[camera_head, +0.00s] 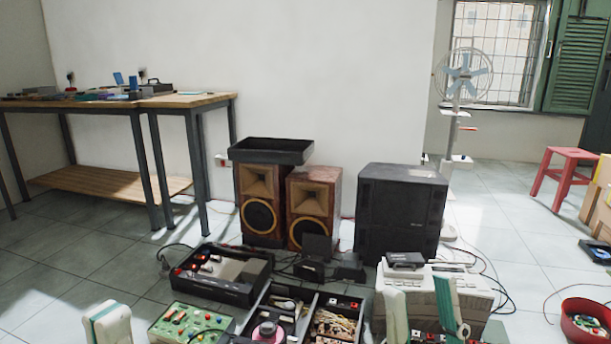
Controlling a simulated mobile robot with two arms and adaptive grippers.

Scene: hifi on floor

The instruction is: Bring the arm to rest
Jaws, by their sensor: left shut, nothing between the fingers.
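The task names no object apart from the arm. In the head view, parts of my own arms show at the bottom edge. A white and green arm part (107,324) stands at the lower left. White arm parts (396,310) with a green-edged one (446,306) stand upright at the lower middle right. I see no fingertips of either gripper, and nothing held shows. The lower ends of these arm parts are cut off by the frame.
A dark box (221,273), green board (192,324) and open trays (336,325) crowd the floor in front.

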